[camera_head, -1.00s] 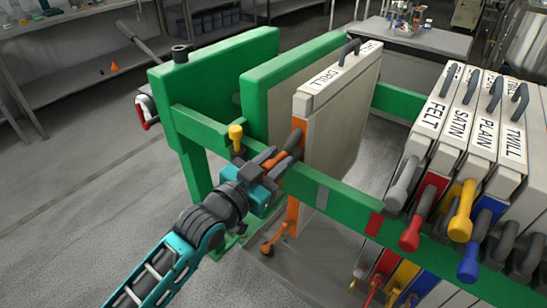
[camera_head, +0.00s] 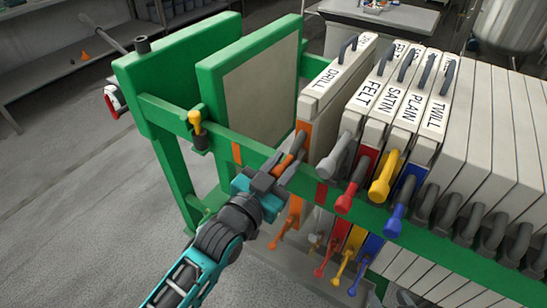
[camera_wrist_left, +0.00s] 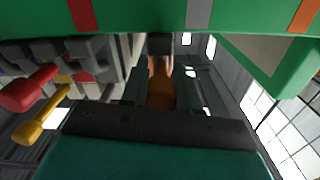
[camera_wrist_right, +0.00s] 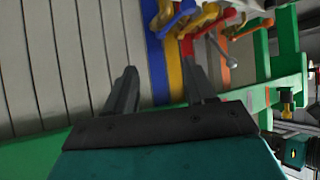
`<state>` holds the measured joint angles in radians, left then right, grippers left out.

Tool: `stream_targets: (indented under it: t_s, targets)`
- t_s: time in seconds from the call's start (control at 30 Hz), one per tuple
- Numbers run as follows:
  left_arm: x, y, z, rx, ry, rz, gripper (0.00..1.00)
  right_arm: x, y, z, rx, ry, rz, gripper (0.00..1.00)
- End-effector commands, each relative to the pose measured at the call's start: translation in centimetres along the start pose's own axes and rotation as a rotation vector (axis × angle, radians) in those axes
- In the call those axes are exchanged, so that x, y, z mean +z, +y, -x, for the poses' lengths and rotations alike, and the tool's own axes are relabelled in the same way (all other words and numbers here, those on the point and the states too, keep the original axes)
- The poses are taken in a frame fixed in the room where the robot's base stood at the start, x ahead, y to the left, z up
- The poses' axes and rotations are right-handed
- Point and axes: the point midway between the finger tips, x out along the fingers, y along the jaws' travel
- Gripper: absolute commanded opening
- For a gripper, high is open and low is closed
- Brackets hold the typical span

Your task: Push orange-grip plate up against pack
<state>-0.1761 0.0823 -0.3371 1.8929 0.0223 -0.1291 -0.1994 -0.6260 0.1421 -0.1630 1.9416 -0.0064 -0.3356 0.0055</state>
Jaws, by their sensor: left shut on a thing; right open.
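The orange-grip plate (camera_head: 322,86), labelled DRILL, hangs upright in the green frame, immediately left of the pack, whose nearest plate is the FELT plate (camera_head: 364,92). My left gripper (camera_head: 276,174) is shut on the plate's upper orange grip (camera_head: 294,147). In the left wrist view, the orange grip (camera_wrist_left: 160,85) lies between my left fingers. My right gripper (camera_wrist_right: 160,72) shows only in its own wrist view; it is open and empty, near the plates' coloured edges and grips.
A green end plate (camera_head: 190,85) and a green-rimmed plate (camera_head: 260,85) stand left of the orange-grip plate, with a wide gap between. The green rail (camera_head: 225,140) runs along the front. Grey, red, yellow and blue grips (camera_head: 396,218) jut from the pack.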

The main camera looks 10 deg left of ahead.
Motion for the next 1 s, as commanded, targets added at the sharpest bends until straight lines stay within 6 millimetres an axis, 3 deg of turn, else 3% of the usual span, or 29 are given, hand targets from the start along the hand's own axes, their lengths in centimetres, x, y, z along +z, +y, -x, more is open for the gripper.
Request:
stream_targets:
  t_s: [0.57, 0.6, 0.87, 1.0]
  targets:
    - [-0.09, 0.63, 0.00, 0.002, 0.000, 0.001, 0.00, -0.19, -0.03, 0.15, -0.001, -0.001, 0.000, 0.55]
    - [-0.09, 0.62, 0.00, 0.002, 0.000, 0.001, 0.31, -0.19, -0.02, 0.14, -0.001, -0.001, 0.000, 0.55]
    - [-0.09, 0.52, 0.00, 0.000, 0.000, 0.000, 0.55, -0.18, -0.01, 0.14, 0.000, -0.001, 0.000, 0.55]
    - [-0.09, 0.49, 0.00, 0.000, 0.000, 0.000, 0.55, -0.19, 0.00, 0.14, 0.000, -0.001, 0.000, 0.55]
